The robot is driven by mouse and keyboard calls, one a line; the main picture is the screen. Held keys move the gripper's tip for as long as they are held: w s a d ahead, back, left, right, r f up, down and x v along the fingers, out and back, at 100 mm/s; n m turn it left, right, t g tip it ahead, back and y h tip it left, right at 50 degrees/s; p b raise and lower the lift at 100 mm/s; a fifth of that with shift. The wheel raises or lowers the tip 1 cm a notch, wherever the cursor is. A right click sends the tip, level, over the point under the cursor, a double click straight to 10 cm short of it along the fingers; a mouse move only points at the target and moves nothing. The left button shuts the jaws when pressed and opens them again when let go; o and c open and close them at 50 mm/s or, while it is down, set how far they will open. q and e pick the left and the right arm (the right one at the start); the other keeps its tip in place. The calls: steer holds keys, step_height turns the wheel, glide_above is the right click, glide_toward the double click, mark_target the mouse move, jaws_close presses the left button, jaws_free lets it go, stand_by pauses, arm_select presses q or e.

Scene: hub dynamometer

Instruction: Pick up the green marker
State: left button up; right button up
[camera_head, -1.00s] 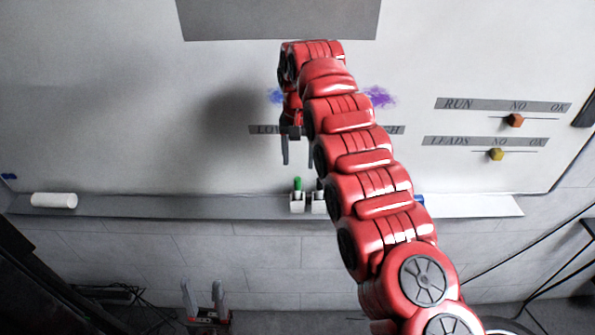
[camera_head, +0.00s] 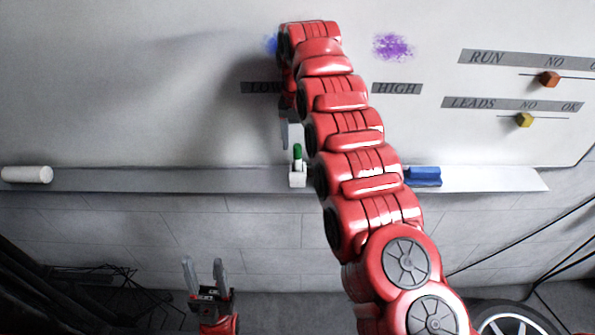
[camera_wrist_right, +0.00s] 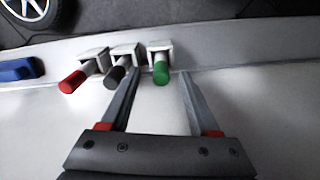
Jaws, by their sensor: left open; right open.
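The green marker (camera_head: 297,153) stands cap up in a white holder (camera_head: 297,175) on the whiteboard's ledge. It also shows in the right wrist view (camera_wrist_right: 161,74), between the two fingertips of my open right gripper (camera_wrist_right: 159,76), with gaps on both sides. In the head view, my right gripper (camera_head: 287,130) is just above the marker and partly hidden by my arm. A black marker (camera_wrist_right: 115,76) and a red marker (camera_wrist_right: 73,81) stand in neighbouring holders; the left finger is close to the black one. My left gripper (camera_head: 206,270) is open and empty, low before the wall.
The ledge (camera_head: 150,181) runs along the board's bottom and carries a white cylinder (camera_head: 27,174) at left and a blue block (camera_head: 423,176) at right. Orange (camera_head: 548,79) and yellow (camera_head: 525,120) sliders sit on the board.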

mark_target(298, 159)
steer(key=shift+s+f, duration=0.2)
steer(key=shift+f, duration=0.15)
steer(key=shift+w+f+p, duration=0.2)
steer(key=shift+f+p, duration=0.2)
step_height(298, 159, down, 4)
steer(key=p, duration=0.3)
steer(key=shift+a+f, duration=0.1)
steer(key=shift+f, duration=0.2)
steer(key=shift+w, duration=0.1)
jaws_close()
